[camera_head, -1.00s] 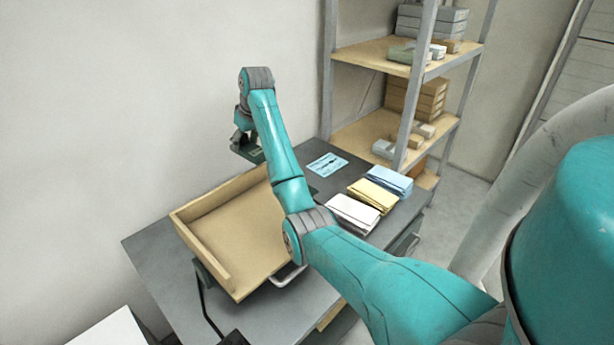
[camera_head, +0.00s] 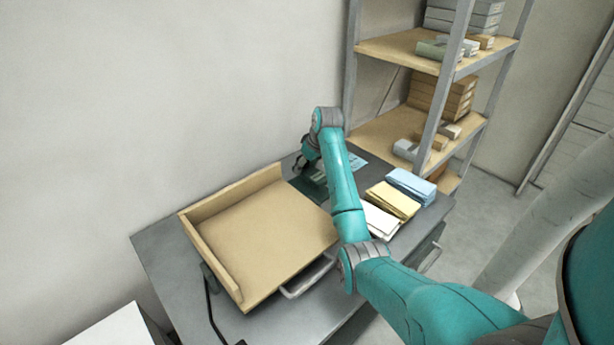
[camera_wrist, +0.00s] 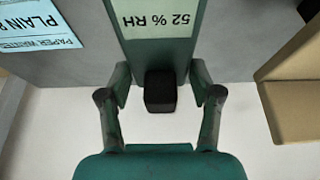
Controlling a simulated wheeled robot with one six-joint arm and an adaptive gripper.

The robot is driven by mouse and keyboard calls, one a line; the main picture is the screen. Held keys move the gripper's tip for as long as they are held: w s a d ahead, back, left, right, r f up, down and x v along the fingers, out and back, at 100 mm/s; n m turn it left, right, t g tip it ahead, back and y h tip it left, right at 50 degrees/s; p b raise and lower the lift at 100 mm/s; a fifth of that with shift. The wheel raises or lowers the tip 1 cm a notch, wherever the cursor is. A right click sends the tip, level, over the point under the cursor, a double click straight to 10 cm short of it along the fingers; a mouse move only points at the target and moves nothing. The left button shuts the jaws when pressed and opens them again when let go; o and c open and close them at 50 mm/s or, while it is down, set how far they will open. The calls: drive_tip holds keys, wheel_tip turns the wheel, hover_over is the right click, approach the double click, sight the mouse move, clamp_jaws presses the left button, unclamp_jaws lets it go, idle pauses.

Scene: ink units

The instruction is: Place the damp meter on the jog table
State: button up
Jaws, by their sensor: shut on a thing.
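The damp meter (camera_head: 306,187) is a flat dark green device. In the wrist view the damp meter (camera_wrist: 160,50) shows a pale display reading "52 % RH", upside down, and a black block near its end. My gripper (camera_head: 309,160) is shut on the meter, with one finger on each side. The meter is at the far right corner of the jog table, not over its middle; whether it touches the bench is unclear. The jog table (camera_head: 265,235) is a tilted, empty wooden tray with raised walls on its left and back sides. My arm hides part of the meter.
The jog table stands on a dark grey bench (camera_head: 165,255). A blue printed card (camera_head: 357,161) lies right of my gripper. White, yellow (camera_head: 393,200) and blue paper stacks lie along the right side. A shelf rack (camera_head: 435,90) with boxes stands behind. The wall is close behind the bench.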

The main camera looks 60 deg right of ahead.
sight(308, 170)
drive_tip(key=shift+f, duration=2.15)
drive_tip(key=shift+f, duration=0.15)
drive_tip(key=o, duration=1.3)
drive_tip(key=v, duration=1.2)
